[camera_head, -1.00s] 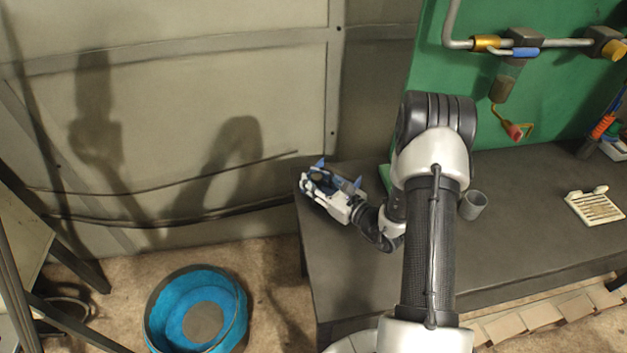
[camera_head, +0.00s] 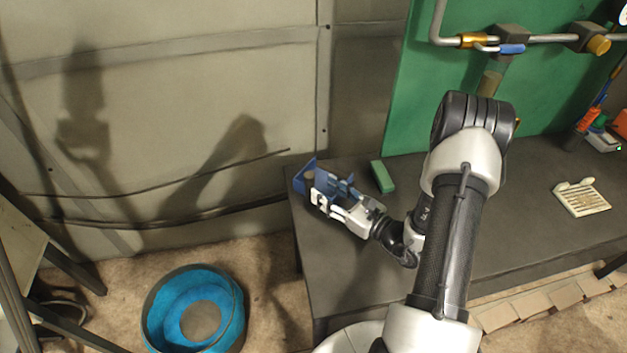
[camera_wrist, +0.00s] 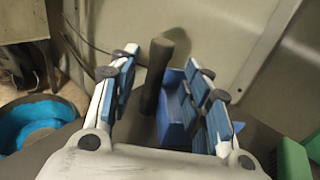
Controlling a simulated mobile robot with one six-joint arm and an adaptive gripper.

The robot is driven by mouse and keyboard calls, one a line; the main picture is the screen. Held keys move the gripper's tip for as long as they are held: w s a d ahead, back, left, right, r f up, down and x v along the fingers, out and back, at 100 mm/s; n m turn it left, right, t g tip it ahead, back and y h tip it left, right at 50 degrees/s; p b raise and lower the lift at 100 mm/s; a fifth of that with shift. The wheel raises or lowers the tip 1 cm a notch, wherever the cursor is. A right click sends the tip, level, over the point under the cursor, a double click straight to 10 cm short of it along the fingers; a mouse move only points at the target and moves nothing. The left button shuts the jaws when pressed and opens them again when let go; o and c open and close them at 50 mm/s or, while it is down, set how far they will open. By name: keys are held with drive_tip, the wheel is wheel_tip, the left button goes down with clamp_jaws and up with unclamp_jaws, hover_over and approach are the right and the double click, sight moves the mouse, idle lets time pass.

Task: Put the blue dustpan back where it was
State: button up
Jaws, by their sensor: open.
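The blue dustpan (camera_head: 303,177) is at the far left corner of the dark table, partly hidden by my gripper (camera_head: 329,190). In the wrist view, my gripper (camera_wrist: 162,60) is open, with blue-padded fingers spread apart. A dark upright handle (camera_wrist: 156,78) shows between the fingers, and the blue pan (camera_wrist: 172,112) is beside it, close to the right finger. I cannot tell whether a finger touches the dustpan.
A green block (camera_head: 381,176) lies right of my gripper on the table (camera_head: 345,272). A blue round tub (camera_head: 153,320) stands on the floor at left. A cream slatted tray (camera_head: 582,199) is at right. A wall stands behind the table's left end.

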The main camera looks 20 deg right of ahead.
drive_tip(key=s+a+r+n+g+y, duration=0.5)
drive_tip(key=s+a+r+n+g, duration=0.95)
drive_tip(key=a+n, duration=0.4)
drive_tip(key=s+r+n+g+h, duration=0.2)
drive_tip(key=s+n+h, duration=0.35)
drive_tip(key=s, duration=0.25)
drive_tip(key=s+d+r+n+t+h, duration=0.2)
drive_tip(key=d+r+n+t+h, duration=0.3)
drive_tip(key=d+n+h, duration=0.1)
drive_tip(key=shift+s+d+r+n, duration=0.2)
drive_tip(key=shift+r+n, duration=0.2)
drive_tip(key=shift+n, duration=0.2)
drive_tip(key=shift+h, duration=0.25)
